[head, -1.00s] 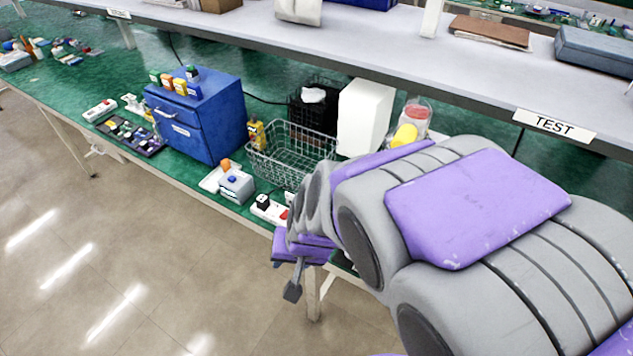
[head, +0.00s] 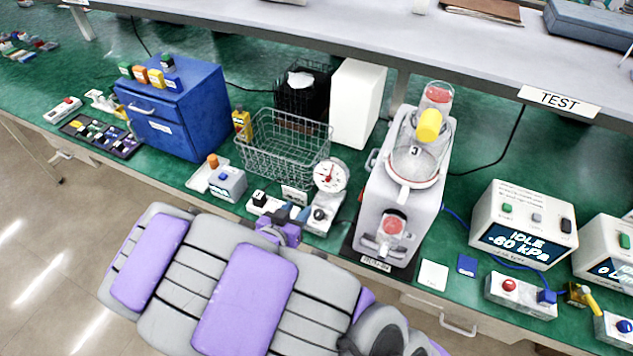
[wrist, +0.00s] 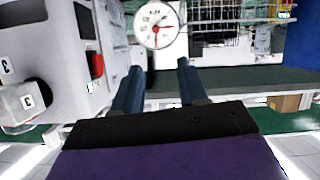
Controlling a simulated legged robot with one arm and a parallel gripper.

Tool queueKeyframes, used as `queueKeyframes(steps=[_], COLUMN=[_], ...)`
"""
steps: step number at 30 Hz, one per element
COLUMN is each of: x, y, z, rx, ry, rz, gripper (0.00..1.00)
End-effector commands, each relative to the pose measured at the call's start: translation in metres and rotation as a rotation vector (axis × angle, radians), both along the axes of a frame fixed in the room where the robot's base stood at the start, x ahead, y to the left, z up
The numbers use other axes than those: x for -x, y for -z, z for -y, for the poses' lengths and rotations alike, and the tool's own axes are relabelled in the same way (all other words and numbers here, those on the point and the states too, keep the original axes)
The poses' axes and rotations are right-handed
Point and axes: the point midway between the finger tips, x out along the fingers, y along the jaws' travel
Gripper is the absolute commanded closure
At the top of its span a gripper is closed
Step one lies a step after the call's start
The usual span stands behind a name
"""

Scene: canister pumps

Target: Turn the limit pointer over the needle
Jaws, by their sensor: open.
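A round white gauge (head: 330,175) with a red mark on its dial stands on the green bench, left of the pump labelled 3 (head: 402,190). In the wrist view the gauge (wrist: 156,25) is at the top centre, with a red needle across its face. The limit pointer is too small to tell apart from the needle. My gripper (head: 290,213) is at the bench's front edge, left of and in front of the gauge. In the wrist view its two dark fingers (wrist: 158,68) are open with nothing between them, pointing toward the gauge and apart from it.
A wire basket (head: 283,147) stands behind and left of the gauge, and a grey box (head: 228,184) left of my gripper. A blue drawer cabinet (head: 175,110) is further left. Display units (head: 522,225) stand on the right. A shelf (head: 350,35) overhangs the bench.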

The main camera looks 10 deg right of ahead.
Motion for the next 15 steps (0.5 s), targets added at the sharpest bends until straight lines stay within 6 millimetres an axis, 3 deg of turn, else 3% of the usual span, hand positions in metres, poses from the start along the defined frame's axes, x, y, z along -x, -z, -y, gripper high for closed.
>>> queueKeyframes(steps=[15], x=[-0.048], y=[0.027], z=[0.03], rx=[0.009], ry=[0.003], rz=[-0.001], gripper=[0.58])
